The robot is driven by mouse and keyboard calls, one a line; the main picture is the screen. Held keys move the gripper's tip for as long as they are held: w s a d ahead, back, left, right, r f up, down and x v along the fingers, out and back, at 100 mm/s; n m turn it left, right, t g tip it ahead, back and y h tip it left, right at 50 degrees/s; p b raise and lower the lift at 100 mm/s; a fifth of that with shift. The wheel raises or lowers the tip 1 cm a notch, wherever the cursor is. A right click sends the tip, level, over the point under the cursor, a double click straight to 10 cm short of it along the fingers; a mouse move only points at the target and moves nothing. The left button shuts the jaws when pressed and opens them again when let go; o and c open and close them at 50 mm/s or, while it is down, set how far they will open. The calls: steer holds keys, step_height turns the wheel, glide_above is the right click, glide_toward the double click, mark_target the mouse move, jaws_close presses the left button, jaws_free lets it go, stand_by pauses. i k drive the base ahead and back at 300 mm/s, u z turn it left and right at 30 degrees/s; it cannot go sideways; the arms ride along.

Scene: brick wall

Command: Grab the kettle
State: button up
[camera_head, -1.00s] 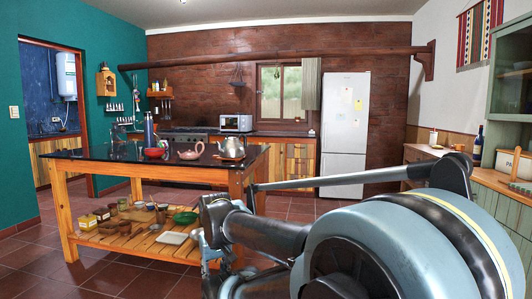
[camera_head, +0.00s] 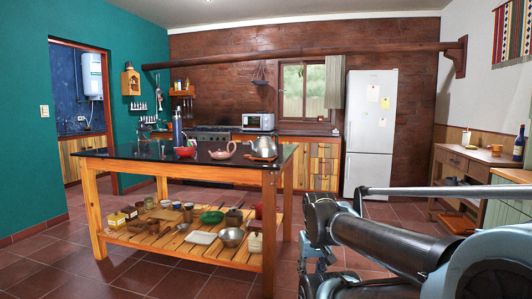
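A silver metal kettle (camera_head: 262,146) with a raised handle stands upright near the right end of the dark-topped wooden island table (camera_head: 128,152). A pinkish teapot (camera_head: 222,153) stands to its left, with a small gap between them. My gripper (camera_head: 312,240) shows at the end of my arm in the lower right, to the right of the table and well apart from the kettle. Its fingers are not clear enough to tell whether it is open or shut. I see nothing held in it.
A red bowl (camera_head: 185,152) and a dark blue bottle (camera_head: 178,128) stand farther left on the tabletop. The lower slatted shelf (camera_head: 150,240) holds bowls, jars and a green dish. A white fridge (camera_head: 370,130) stands behind. Tiled floor (camera_head: 130,275) is open in front of the table.

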mark_target(261, 148)
steer(key=z, duration=0.05)
steer(key=i, duration=1)
steer(key=u, duration=0.05)
